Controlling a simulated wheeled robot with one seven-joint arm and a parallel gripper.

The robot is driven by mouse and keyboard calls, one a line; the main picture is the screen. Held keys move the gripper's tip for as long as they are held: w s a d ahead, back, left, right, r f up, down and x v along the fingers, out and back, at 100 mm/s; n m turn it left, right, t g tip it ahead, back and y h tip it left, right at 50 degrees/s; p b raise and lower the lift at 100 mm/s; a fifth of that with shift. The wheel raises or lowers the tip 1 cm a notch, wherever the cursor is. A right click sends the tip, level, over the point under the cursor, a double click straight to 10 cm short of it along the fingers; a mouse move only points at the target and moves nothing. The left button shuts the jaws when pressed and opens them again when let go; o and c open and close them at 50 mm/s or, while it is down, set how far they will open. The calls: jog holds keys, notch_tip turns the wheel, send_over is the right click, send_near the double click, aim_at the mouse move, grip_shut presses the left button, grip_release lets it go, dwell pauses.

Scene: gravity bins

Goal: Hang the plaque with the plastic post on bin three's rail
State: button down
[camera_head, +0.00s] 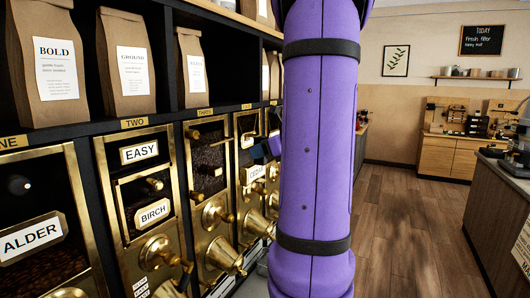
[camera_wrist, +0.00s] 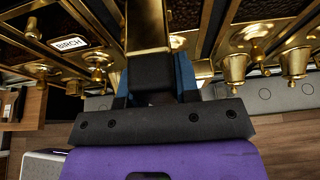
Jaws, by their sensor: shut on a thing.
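In the head view, bin three (camera_head: 208,155), under its THREE tag (camera_head: 204,113), has a brass frame, a dark window and brass knobs. No plaque shows on its front, and its rail is hard to make out. My gripper (camera_head: 270,147) is mostly hidden behind my purple arm; its blue fingers show in front of the bin right of bin three. In the wrist view, my gripper (camera_wrist: 153,85) is shut on a dark block (camera_wrist: 151,88), with a brass plate (camera_wrist: 146,25) just beyond it. This looks like the plaque and its post; its lettering is hidden.
Bin two (camera_head: 102,185) carries the EASY and BIRCH plaques; bin one carries ALDER (camera_head: 32,235). A CEDAR plaque (camera_head: 256,171) shows right of bin three. Brass spouts (camera_head: 222,254) jut out below. Paper bags (camera_head: 124,63) stand on the shelf above. Wooden floor (camera_head: 405,225) is clear at right.

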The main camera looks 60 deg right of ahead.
jog(key=w+a+f, duration=0.1)
jog(key=w, duration=1)
jog(key=shift+w+f, duration=0.35)
dwell(1.0)
jog(key=shift+f, duration=0.4)
dwell(0.6)
jog(key=c, duration=0.8)
grip_release()
jog(key=v, duration=1.1)
jog(key=shift+f, duration=0.1)
